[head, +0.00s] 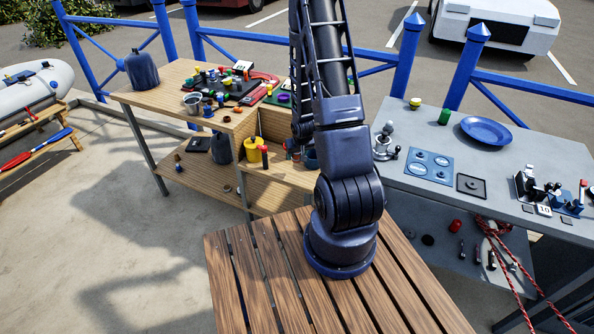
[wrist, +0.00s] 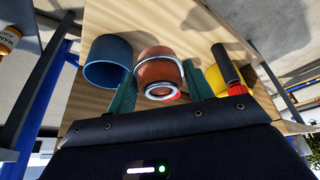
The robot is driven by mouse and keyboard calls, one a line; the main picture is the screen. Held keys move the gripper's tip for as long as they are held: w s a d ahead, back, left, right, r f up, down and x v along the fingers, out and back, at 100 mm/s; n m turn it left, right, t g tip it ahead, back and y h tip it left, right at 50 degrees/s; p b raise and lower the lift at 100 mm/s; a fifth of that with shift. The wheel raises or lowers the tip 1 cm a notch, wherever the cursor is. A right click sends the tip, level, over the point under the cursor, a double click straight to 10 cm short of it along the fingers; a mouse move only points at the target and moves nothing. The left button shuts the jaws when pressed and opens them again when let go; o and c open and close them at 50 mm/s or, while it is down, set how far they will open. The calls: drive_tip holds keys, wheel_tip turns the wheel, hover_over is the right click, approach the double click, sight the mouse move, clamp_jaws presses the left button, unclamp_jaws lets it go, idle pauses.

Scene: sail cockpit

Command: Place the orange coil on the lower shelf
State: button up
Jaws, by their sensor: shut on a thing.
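An orange-brown rounded thing with a pale ring (wrist: 158,68), which I take for the orange coil, sits between the two green fingers of my gripper (wrist: 160,92) in the wrist view. The fingers are shut on it from both sides. In the head view my arm hides the gripper and the coil. The lower shelf (head: 205,182) of the wooden bench shows under its top at left centre, with a few small items on it. In the wrist view a pale wooden surface lies behind the coil; I cannot tell whether the coil touches it.
In the wrist view a blue cup (wrist: 108,62) stands close left of the coil. A black-and-red handled thing (wrist: 228,70) and a yellow container (wrist: 246,105) are close on the right. In the head view, a grey table (head: 480,205) stands right of my arm.

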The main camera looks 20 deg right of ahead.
sight(296, 173)
drive_tip(key=shift+f, duration=4.5)
drive_tip(key=o, duration=1)
drive_tip(key=shift+f, duration=0.1)
drive_tip(key=shift+o, duration=0.2)
